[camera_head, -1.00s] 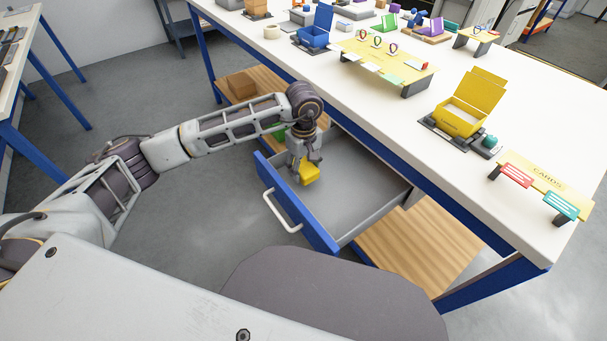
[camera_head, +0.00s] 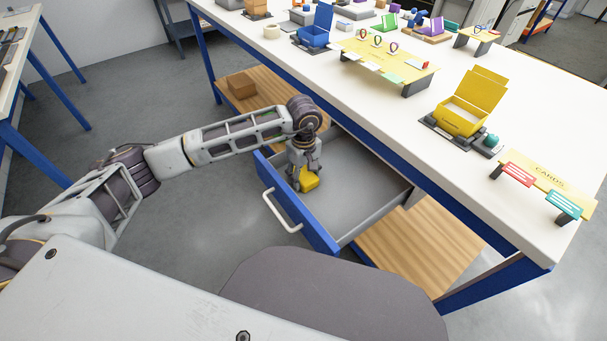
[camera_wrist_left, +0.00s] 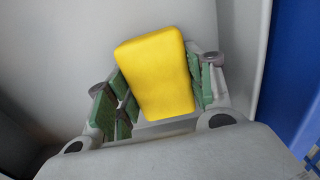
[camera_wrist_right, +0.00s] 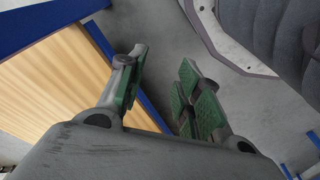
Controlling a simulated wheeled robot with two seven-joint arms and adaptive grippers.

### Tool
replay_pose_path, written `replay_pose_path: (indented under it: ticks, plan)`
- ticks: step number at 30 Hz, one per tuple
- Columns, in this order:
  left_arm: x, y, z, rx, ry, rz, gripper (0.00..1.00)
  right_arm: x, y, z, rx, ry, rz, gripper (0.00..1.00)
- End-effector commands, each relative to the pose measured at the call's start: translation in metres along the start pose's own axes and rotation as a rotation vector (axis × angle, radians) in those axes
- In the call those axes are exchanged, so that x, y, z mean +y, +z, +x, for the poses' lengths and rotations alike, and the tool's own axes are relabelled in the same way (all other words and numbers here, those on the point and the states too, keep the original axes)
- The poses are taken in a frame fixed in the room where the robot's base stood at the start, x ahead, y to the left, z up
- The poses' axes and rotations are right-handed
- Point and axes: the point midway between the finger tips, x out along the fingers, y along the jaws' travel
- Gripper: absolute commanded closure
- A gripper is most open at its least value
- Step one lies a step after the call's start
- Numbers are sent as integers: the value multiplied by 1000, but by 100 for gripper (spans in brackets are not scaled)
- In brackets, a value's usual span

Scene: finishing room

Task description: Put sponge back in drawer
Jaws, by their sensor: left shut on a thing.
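The yellow sponge (camera_head: 309,181) is between the fingers of my left gripper (camera_head: 301,183), inside the open drawer (camera_head: 352,187). In the left wrist view the sponge (camera_wrist_left: 157,72) sits tilted between the green finger pads of the left gripper (camera_wrist_left: 160,98), which is shut on it. The grey drawer floor (camera_wrist_left: 60,50) lies behind it; I cannot tell whether the sponge touches it. The drawer has a blue front and a white handle (camera_head: 281,212). My right gripper (camera_wrist_right: 158,95) shows only in the right wrist view, open and empty.
The white workbench (camera_head: 400,110) above the drawer holds a yellow box (camera_head: 460,118), a blue box (camera_head: 314,36) and a cards stand (camera_head: 545,176). A wooden lower shelf (camera_head: 415,245) is below. A cardboard box (camera_head: 241,85) stands on the shelf at left. The drawer's right part is empty.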

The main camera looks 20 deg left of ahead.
Motion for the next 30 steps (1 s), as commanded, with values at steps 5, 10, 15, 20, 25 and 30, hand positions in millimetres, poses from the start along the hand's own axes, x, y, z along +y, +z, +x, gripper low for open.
replay_pose_path:
  ticks: [5,10,15,20,25,30]
  plan:
    - [0,0,1,0,0,0,46,0,-6,-7,14,-1,-1,66]
    - [0,0,1,0,0,0,26,-1,-8,-8,17,-1,-1,66]
    - [0,0,1,0,0,0,26,-1,-5,-7,13,-2,-1,66]
    - [0,0,1,0,0,0,26,-1,-3,-5,7,-2,-1,66]
    - [0,0,0,0,0,0,26,-1,-2,-4,8,-2,0,66]
    - [1,0,-9,1,2,0,26,0,-2,0,16,0,1,66]
